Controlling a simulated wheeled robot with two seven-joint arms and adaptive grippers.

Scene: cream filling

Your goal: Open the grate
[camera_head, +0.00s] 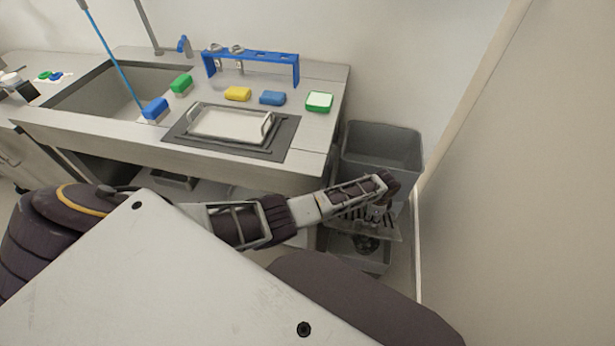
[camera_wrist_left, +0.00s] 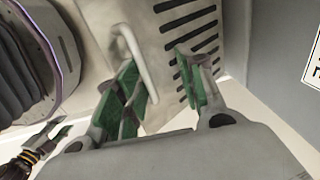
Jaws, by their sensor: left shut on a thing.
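The grate is a light metal plate with dark slots (camera_head: 384,226), low by the grey bins at the right of the counter. It fills the upper middle of the left wrist view (camera_wrist_left: 176,24), with a pale looped handle (camera_wrist_left: 133,48) on its face. My left gripper (camera_head: 380,212) reaches down at the grate.
A grey bin (camera_head: 382,145) stands beside the counter, and a beige wall closes the right side. The counter (camera_head: 325,130) holds several sponges, a white tray (camera_head: 228,125), a blue rack (camera_head: 250,55) and a sink (camera_head: 110,90).

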